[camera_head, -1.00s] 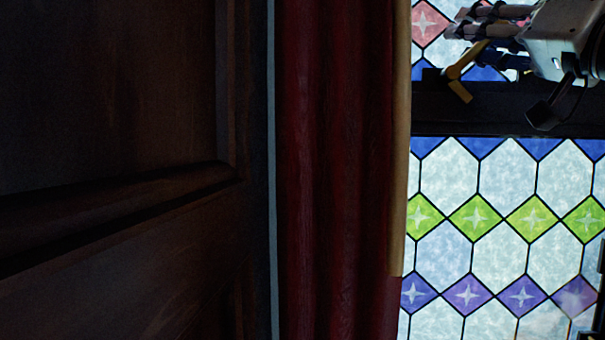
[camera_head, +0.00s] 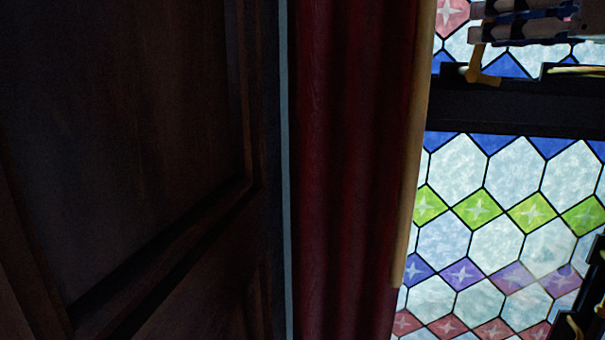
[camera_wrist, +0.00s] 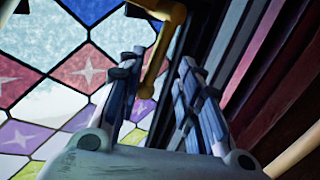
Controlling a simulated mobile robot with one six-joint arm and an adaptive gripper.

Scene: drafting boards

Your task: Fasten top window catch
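The top window catch (camera_head: 477,66) is a bent brass handle on the dark bar across the upper part of the stained-glass window. My gripper (camera_head: 482,20) is at the top right of the head view, just above the catch. In the wrist view my gripper (camera_wrist: 160,68) has its two fingers apart, and the brass catch (camera_wrist: 153,76) shows in the gap between them. I see no firm grip on it; whether a finger touches it cannot be told. The upper end of the catch is partly hidden behind the fingers in the head view.
A dark red curtain (camera_head: 350,170) with a tan edge hangs left of the window. A dark wood panel (camera_head: 130,150) fills the left side. Dark hardware with brass parts (camera_head: 590,300) stands at the lower right. Patterned glass (camera_head: 500,200) lies below the bar.

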